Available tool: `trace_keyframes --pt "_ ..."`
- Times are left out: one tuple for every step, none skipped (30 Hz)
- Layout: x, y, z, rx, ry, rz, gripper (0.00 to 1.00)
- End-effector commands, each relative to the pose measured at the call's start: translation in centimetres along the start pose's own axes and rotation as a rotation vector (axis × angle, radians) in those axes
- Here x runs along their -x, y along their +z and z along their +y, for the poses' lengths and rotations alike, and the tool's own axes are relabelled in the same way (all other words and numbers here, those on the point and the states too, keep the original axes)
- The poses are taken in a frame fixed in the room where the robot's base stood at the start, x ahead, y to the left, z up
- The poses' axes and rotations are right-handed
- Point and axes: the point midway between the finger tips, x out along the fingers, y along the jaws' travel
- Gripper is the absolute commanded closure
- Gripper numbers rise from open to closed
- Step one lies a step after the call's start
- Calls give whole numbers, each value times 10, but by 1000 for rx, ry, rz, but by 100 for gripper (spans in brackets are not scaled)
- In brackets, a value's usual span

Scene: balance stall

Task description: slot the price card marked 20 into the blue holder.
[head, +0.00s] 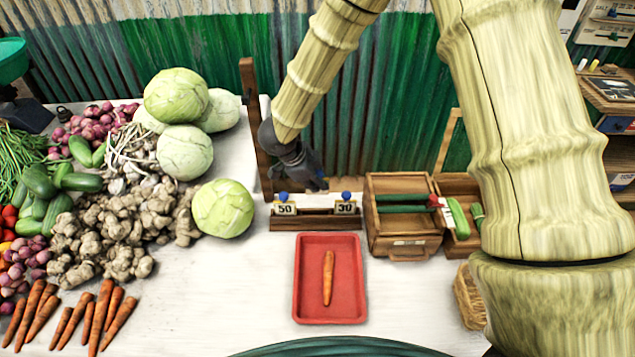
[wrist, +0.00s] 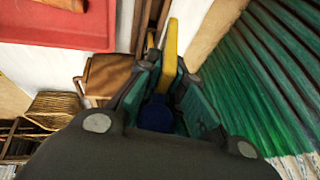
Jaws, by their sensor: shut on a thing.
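My gripper (head: 312,182) hangs over the back of the table, above the wooden card rack (head: 315,224). In the wrist view, my gripper (wrist: 160,85) is shut on a piece with a blue round knob (wrist: 156,116) and a yellow edge (wrist: 171,45), which looks like a price card. Its number is not visible. The rack carries a card marked 50 (head: 285,209) at its left and one marked 30 (head: 345,208) at its right, each with a blue knob. A pale gap lies between them. I cannot make out a separate blue holder.
A red tray (head: 312,310) with a carrot (head: 328,277) lies in front of the rack. A wooden box (head: 403,245) with green rods stands to the right. Cabbages (head: 222,209) and other vegetables crowd the left. A green corrugated wall (head: 200,45) rises behind.

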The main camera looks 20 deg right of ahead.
Motion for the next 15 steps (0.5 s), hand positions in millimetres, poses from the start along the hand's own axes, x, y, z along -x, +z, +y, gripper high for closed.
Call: trace_keyframes --pt "3 -1 -1 0 0 0 100" --pt "4 -2 -1 0 0 0 100" --pt "5 -2 -1 0 0 0 100" --pt "6 -2 -2 0 0 0 100" --pt "7 -3 -2 0 0 0 100" --pt "8 -3 -2 0 0 0 100" --pt "9 -4 -2 0 0 -1 100" --pt "10 -4 -3 0 0 -1 100" --pt "11 -4 -3 0 0 -1 100" --pt "12 -5 -3 0 0 -1 100" --pt "13 -5 -4 0 0 -1 100" --pt "14 -6 -4 0 0 -1 100" --pt "15 -6 -4 0 0 -1 100" --pt "16 -6 -4 0 0 -1 100" --pt "18 -7 -5 0 0 -1 100"
